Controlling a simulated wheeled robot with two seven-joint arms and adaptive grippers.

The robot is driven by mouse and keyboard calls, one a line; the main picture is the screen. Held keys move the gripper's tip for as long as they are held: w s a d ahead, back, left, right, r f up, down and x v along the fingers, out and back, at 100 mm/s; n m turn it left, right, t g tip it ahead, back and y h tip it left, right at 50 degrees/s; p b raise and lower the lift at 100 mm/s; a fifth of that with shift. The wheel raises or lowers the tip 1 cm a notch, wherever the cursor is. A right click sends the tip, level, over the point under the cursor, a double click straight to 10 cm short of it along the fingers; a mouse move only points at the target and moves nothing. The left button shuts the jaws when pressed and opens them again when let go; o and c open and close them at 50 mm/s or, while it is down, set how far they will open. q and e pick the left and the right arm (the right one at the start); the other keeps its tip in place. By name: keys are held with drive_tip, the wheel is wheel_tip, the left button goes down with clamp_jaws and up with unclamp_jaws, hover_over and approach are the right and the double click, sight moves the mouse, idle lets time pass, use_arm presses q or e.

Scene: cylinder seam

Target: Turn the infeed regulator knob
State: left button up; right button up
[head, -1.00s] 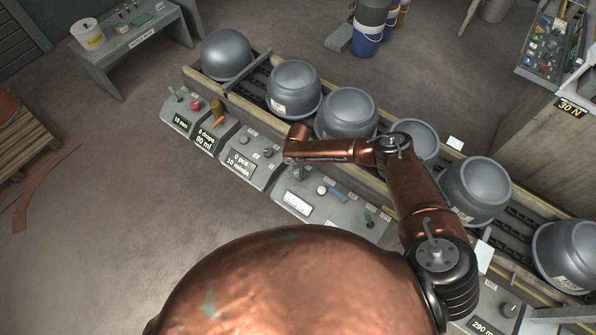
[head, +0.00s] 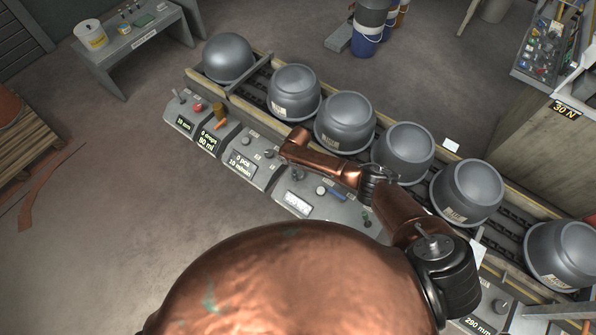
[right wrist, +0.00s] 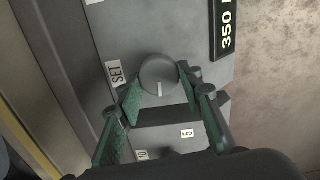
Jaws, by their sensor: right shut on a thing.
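In the right wrist view, a round dark grey knob (right wrist: 158,70) with a white pointer line stands on a grey panel. The line points toward the bottom of the picture. My right gripper (right wrist: 160,90) is shut on it, with a green-lined finger on each side. A SET label (right wrist: 116,74) is left of the knob, and a dark display (right wrist: 228,28) starting with 350 is at the upper right. In the head view my copper arm crosses the panels; its fingers and the held knob cannot be made out. My left gripper is not in view.
Grey pots (head: 403,150) stand in a row on the conveyor behind the panels. Other controls include an orange lever (head: 220,121), a red button (head: 198,107) and a white gauge (head: 298,203). Tags reading 5 (right wrist: 187,133) and 10 (right wrist: 142,155) lie below the knob.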

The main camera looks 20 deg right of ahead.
sight(299, 173)
drive_tip(key=m+p, duration=0.1)
drive_tip(key=m, duration=0.3)
drive_tip(key=shift+m+p, duration=0.85)
drive_tip(key=shift+m, duration=1.25)
drive_tip(key=shift+w, duration=0.1)
drive_tip(key=o, duration=1.1)
drive_tip(key=shift+d, duration=0.1)
drive_tip(key=shift+r, duration=0.1)
wheel_tip(299, 173, up, 12)
drive_tip(key=shift+f, duration=0.1)
